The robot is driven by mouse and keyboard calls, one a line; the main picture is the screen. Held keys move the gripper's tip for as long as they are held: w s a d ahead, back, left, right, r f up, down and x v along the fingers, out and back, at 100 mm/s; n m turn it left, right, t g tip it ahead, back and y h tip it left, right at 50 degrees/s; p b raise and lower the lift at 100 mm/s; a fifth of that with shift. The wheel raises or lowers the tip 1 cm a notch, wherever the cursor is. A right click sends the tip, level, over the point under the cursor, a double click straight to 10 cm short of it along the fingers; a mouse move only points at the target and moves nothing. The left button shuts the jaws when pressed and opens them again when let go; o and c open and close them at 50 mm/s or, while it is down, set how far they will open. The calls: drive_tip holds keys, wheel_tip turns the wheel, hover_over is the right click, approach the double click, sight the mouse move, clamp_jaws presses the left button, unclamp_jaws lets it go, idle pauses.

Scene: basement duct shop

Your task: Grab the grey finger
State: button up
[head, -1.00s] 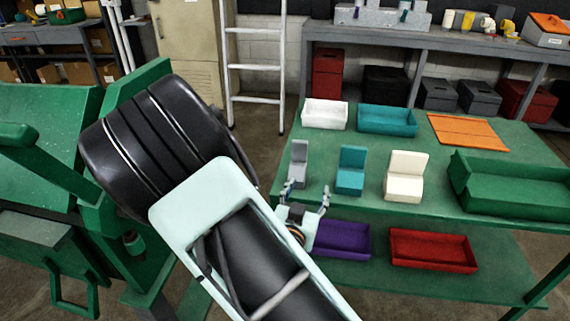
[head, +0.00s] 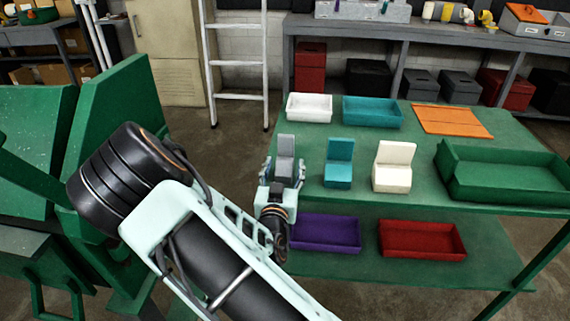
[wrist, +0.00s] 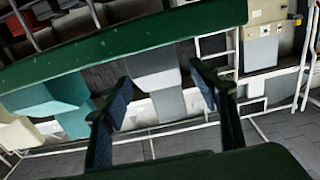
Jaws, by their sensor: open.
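The grey finger (head: 286,155), an L-shaped block with an upright back, stands at the left end of the green table's top. It also shows in the wrist view (wrist: 155,75), between and beyond my fingertips. My gripper (head: 285,172) is open at the near side of the grey finger, with one fingertip to its left and one to its right. In the wrist view my gripper (wrist: 163,95) has its blue-padded fingers spread, with a gap around the grey block. Contact cannot be made out.
A teal block (head: 339,163) and a cream block (head: 393,167) of similar shape stand to the right. White (head: 310,108), teal (head: 372,113) and green (head: 500,178) trays share the tabletop. Purple (head: 325,232) and red (head: 422,240) trays sit on the lower shelf.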

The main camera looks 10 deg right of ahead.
drive_tip(key=shift+x, duration=1.25)
drive_tip(key=c, duration=1.4)
